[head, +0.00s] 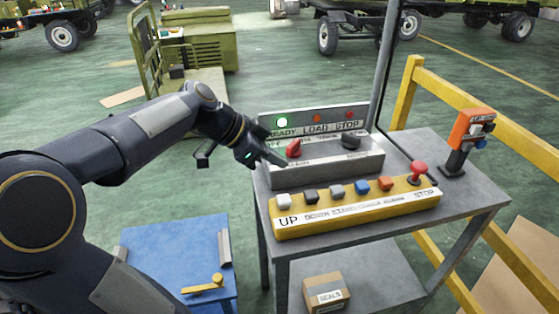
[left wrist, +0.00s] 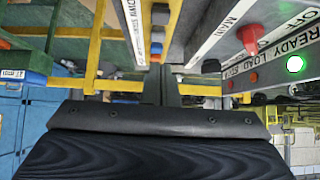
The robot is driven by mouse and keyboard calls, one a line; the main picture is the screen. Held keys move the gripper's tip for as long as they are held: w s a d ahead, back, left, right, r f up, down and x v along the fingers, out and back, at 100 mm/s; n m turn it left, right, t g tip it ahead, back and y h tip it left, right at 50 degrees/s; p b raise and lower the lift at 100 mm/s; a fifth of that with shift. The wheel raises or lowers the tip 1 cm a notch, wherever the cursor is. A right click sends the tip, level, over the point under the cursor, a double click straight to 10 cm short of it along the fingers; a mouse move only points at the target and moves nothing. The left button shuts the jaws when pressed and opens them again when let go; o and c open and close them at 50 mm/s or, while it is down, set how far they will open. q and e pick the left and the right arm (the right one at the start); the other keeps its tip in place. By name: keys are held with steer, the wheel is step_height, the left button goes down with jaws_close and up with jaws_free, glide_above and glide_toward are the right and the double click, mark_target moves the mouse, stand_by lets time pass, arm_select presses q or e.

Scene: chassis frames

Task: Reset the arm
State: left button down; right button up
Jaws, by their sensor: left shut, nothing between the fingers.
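My left arm reaches in from the left in the head view. Its gripper (head: 280,161) is shut and empty at the left end of the grey control panel (head: 330,173), close to the red knob (head: 293,148); I cannot tell whether it touches the panel. In the left wrist view the closed fingers (left wrist: 161,86) point between the panel, with its red knob (left wrist: 250,36) and lit green lamp (left wrist: 295,64), and the yellow button box (left wrist: 128,18). The green lamp (head: 282,122) also glows in the head view. My right gripper is not in view.
The yellow button box (head: 355,215) with several coloured buttons and a red stop knob (head: 418,170) lies on the grey table (head: 465,195). An orange device (head: 472,128) stands at right, before a yellow rail (head: 495,106). A blue cabinet (head: 178,243) stands below my arm.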

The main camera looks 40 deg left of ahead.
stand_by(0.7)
arm_select(q)
steer(key=s+d+f+n+y, duration=0.1)
steer(key=s+d+f+n, duration=0.4)
steer(key=s, duration=0.3)
steer(key=s+d+f+n+g+y, duration=0.1)
steer(key=s+d+f+n, duration=0.3)
steer(key=s+d, duration=0.3)
steer(key=shift+s+d+f+n+g, duration=0.15)
steer(key=shift+s+f+n+g, duration=0.2)
steer(key=shift+s+f, duration=0.6)
steer(key=shift+s+r, duration=0.2)
